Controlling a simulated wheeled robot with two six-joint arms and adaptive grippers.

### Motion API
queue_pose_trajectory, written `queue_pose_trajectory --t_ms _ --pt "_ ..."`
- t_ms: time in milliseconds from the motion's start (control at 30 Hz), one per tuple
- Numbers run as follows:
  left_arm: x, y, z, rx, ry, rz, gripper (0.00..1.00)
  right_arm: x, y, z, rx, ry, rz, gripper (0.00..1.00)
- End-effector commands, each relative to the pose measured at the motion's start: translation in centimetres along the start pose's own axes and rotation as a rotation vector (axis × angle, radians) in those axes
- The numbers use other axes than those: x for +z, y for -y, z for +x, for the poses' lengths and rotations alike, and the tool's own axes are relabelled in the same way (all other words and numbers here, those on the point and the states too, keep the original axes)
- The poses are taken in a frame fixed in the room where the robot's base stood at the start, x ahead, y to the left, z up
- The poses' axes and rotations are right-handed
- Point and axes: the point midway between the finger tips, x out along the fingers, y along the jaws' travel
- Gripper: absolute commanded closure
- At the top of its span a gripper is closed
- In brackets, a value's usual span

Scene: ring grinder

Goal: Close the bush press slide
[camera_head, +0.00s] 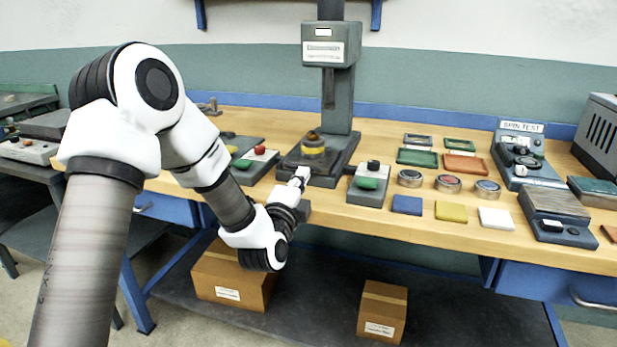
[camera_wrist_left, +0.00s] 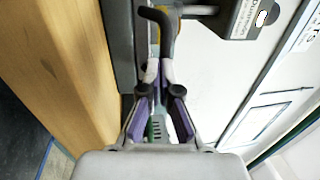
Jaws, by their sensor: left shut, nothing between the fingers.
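The bush press (camera_head: 331,52) stands upright at the middle of the bench, its head above its dark base. The slide (camera_head: 325,167) appears to be the dark plate on that base. A yellow round piece with a brown knob (camera_head: 312,146) sits on it. My left gripper (camera_head: 302,173) is shut and empty at the front edge of the base; I cannot tell whether it touches the slide. In the left wrist view the gripper (camera_wrist_left: 158,72) has its fingertips together, just short of a dark hooked shape (camera_wrist_left: 165,28). My right gripper is not in view.
Round tins (camera_head: 448,183) and coloured pads (camera_head: 451,211) lie to the right, near the spin test unit (camera_head: 525,155). Cardboard boxes (camera_head: 383,311) stand on the shelf below. The wooden bench (camera_head: 420,222) has narrow clear strips.

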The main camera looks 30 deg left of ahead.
Motion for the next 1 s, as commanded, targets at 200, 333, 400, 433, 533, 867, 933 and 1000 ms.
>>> queue_pose_trajectory --t_ms 200,333,400,433,533,867,933,1000 --pt "0.0 0.1 -0.1 -0.001 0.0 0.0 1.0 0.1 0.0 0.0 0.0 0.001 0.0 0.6" --pt "0.0 0.0 0.1 -0.001 0.0 0.0 1.0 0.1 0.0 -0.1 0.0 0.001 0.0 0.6" --pt "0.0 0.0 0.9 -0.003 0.001 0.002 1.0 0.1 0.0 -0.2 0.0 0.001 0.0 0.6" --pt "0.0 0.0 1.3 -0.003 0.001 0.002 1.0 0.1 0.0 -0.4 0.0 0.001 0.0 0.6" --pt "0.0 -0.3 3.1 -0.003 0.001 0.002 1.0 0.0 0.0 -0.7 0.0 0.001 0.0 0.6" --pt "-0.1 -0.8 4.8 -0.001 0.0 0.0 1.0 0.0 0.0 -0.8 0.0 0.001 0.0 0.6" --pt "-0.1 -0.8 4.8 -0.001 0.0 0.0 1.0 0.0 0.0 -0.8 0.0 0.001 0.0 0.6" --pt "-0.1 -0.8 4.8 -0.001 0.0 0.0 1.0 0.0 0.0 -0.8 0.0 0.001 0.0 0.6"
